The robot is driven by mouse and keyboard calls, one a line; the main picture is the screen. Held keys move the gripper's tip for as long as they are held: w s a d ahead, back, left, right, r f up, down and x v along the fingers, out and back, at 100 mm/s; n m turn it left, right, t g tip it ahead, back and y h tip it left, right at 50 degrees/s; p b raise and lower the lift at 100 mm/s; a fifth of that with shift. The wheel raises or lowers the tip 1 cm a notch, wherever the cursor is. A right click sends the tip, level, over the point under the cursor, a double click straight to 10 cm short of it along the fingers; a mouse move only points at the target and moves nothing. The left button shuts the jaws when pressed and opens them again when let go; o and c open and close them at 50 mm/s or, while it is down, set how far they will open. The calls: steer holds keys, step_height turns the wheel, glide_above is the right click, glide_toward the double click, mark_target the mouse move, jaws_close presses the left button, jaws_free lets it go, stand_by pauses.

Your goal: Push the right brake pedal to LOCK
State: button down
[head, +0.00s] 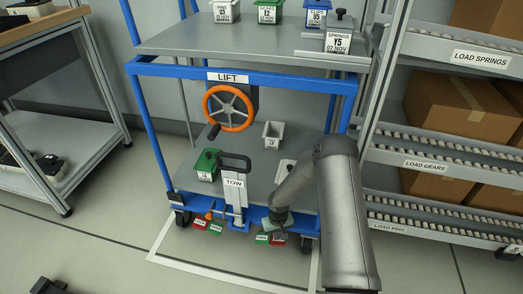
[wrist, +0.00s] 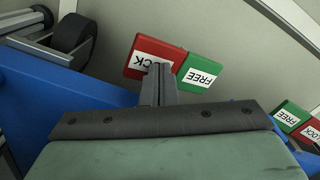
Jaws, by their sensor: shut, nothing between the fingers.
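The right brake pedal has a green FREE side (head: 262,238) and a red LOCK side (head: 278,240), low at the cart's front right. In the wrist view the red LOCK pad (wrist: 148,52) and green FREE pad (wrist: 196,71) sit side by side just beyond my fingers. My gripper (head: 279,214) points down above this pedal. In the wrist view my gripper (wrist: 158,72) is shut and empty, its fingertips overlapping the lower part of the LOCK pad and hiding some of its label. I cannot tell whether they touch it, or which way the pedal is tipped.
The left brake pedal (head: 208,225) is farther left under the blue cart frame (head: 220,73). A caster wheel (wrist: 74,40) is close beside the LOCK pad. A TOW handle (head: 234,183) stands at the cart's front. A roller rack (head: 440,166) with cartons is at right.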

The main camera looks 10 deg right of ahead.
steer(key=shift+f+b, duration=0.5)
steer(key=shift+f, duration=0.15)
steer(key=shift+r, duration=0.1)
steer(key=shift+r+p, duration=2.3)
steer(key=shift+r, duration=1.1)
steer(key=shift+r, duration=0.2)
steer(key=s+d+r+h+p, duration=0.1)
steer(key=s+r+p, duration=0.55)
steer(key=r, duration=1.55)
steer(key=s+d+r+h+p, duration=0.1)
steer(key=r+p, duration=1.1)
steer(key=r, duration=1)
steer(key=s+a+r+p, duration=0.1)
steer(key=s+r+p, duration=0.4)
steer(key=r, duration=0.5)
steer(key=s+a+r+m+y+p, duration=0.1)
steer(key=s+r+p, duration=0.5)
steer(key=s+r, duration=0.3)
steer(key=s+a+r+y+p, duration=0.1)
steer(key=s+r+p, duration=0.4)
steer(key=r, duration=0.6)
steer(key=shift+s+p, duration=0.3)
steer(key=shift+s, duration=0.65)
